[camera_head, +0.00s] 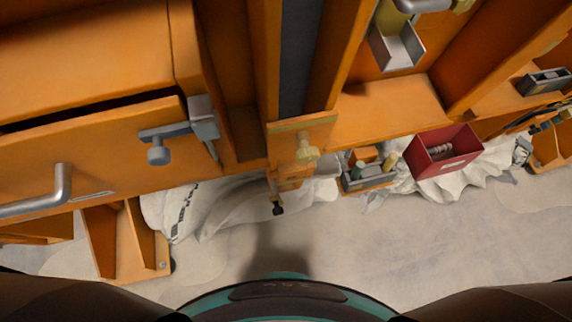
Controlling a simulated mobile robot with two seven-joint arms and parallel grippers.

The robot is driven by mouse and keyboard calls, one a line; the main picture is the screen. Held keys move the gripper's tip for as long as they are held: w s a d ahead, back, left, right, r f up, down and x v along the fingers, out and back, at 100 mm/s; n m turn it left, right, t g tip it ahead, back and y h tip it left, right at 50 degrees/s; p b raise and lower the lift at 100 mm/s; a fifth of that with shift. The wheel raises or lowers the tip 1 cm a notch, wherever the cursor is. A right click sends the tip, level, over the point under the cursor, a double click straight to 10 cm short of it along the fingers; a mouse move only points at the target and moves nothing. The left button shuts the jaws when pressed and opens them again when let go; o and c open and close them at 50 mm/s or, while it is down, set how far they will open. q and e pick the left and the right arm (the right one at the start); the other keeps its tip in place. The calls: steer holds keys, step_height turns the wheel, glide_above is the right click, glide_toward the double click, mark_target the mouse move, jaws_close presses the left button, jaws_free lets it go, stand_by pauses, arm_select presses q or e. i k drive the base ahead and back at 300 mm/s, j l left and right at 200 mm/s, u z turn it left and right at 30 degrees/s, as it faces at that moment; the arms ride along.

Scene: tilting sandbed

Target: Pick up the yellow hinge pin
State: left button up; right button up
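I cannot tell for sure which thing is the yellow hinge pin. A small pale yellow cylinder (390,161) stands at the right end of a small grey tray (366,184) on the floor side. A yellowish knob-like piece (307,150) sticks out from the orange frame near the middle. A larger dull yellow cylindrical part (391,18) sits above a grey metal bracket at the top right, cut off by the picture edge. Neither of my grippers shows; only dark parts of my body are at the bottom corners.
Orange machine framing (92,50) fills the upper half. A panel with a silver handle (62,186) and a grey latch (178,132) is at left. A red box (444,152) with metal parts stands at right, near white sacks (215,205). Bare floor (340,245) lies in front.

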mark_target(391, 160)
steer(key=k+z, duration=0.15)
steer(key=z, duration=0.85)
steer(key=i+l+u, duration=0.1)
steer(key=l, duration=0.4)
steer(key=l+u, duration=0.15)
steer(key=l, duration=0.3)
steer(key=i, duration=0.05)
